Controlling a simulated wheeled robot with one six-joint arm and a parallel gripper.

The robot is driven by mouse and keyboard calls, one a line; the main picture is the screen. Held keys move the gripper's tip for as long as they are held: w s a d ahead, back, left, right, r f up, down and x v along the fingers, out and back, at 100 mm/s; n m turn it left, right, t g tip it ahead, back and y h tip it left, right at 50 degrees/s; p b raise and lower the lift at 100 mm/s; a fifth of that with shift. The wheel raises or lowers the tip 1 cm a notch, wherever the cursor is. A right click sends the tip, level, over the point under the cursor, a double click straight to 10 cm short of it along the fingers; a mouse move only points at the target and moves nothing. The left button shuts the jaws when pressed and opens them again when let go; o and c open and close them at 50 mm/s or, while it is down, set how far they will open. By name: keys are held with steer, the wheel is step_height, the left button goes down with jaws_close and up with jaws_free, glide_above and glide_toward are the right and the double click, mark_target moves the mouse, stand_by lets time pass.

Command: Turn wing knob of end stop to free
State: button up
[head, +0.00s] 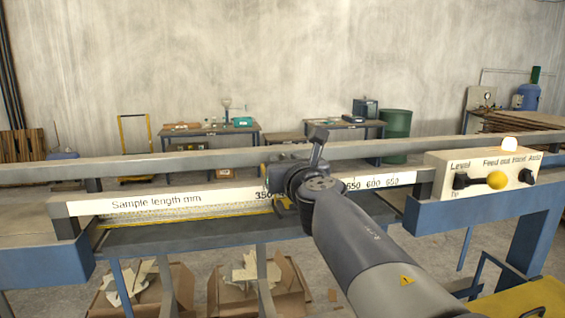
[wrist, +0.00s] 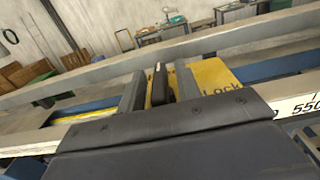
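In the wrist view the end stop shows as a yellow plate (wrist: 215,75) with the word "Lock" on its right part. A dark wing knob (wrist: 159,86) stands in front of the plate, with a small light mark near its top. The two grey fingers of my gripper (wrist: 160,80) are apart, one on each side of the knob. Yellow shows between the left finger and the knob; contact on the right cannot be told. The dark gripper body hides the lower part. In the head view my wrist covers most of the end stop and knob.
The sample length scale (head: 160,202) runs along the machine, with a long grey rail (head: 190,163) behind it. Boxes of scraps (head: 262,290) lie on the floor below. Work tables are far behind.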

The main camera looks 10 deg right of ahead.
steer(key=shift+s+p, duration=1.4)
steer(key=shift+s, duration=4)
steer(key=w+b, duration=0.2)
steer(key=w, duration=0.9)
steer(key=shift+b, duration=0.4)
steer(key=shift+s, duration=0.15)
